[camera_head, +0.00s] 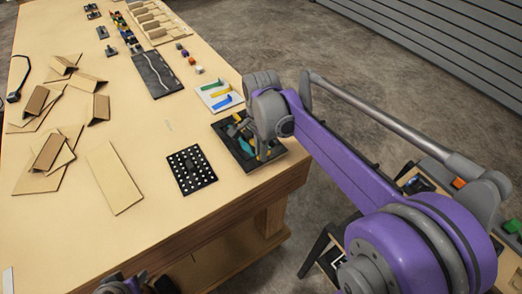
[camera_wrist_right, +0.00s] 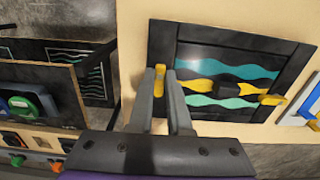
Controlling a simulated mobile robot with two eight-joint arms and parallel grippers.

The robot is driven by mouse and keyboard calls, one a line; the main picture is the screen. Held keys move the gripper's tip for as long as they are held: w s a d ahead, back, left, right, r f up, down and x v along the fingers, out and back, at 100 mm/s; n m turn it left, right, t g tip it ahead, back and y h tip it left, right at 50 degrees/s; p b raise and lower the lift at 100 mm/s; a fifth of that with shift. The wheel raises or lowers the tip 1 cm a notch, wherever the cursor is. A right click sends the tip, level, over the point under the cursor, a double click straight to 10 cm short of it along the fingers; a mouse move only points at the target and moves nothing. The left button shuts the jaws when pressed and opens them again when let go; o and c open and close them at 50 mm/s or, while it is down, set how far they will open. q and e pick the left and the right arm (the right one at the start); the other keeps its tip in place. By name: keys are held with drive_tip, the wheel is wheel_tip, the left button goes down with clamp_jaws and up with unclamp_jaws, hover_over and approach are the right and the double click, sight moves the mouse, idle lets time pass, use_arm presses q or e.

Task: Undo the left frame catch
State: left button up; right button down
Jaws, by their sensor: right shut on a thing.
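The black frame (camera_wrist_right: 235,40) lies on the table around a panel with teal, yellow and black waves. It also shows in the head view (camera_head: 216,126), near the table's right edge. The left frame catch (camera_wrist_right: 158,84) is a yellow tab at the frame's left side. My right gripper (camera_wrist_right: 160,76) is shut on this catch, one finger on each side. A second yellow catch (camera_wrist_right: 270,100) is at the frame's right side. In the head view my right gripper (camera_head: 262,151) partly covers the frame. A dark part of mine, perhaps the left gripper (camera_head: 122,285), shows at the bottom edge.
Cardboard pieces (camera_head: 115,178) cover the left of the table. The right table edge is close to the frame.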

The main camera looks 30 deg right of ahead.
idle(0.3)
drive_tip(key=c, duration=0.9)
unclamp_jaws()
drive_tip(key=shift+o, duration=0.2)
wheel_tip(320, 180, up, 11)
drive_tip(key=shift+p, duration=0.3)
drive_tip(key=shift+f, duration=0.1)
drive_tip(key=s+a+f+n+t, duration=0.2)
drive_tip(key=s+a+f+n, duration=0.1)
drive_tip(key=s+f+n, duration=0.4)
drive_tip(key=s+a+f+n+t, duration=0.3)
drive_tip(key=s+f+n, duration=0.4)
drive_tip(key=n, duration=0.3)
drive_tip(key=shift+s+a+f+t, duration=0.3)
drive_tip(key=shift+a+f, duration=0.2)
drive_tip(key=shift+f, duration=0.2)
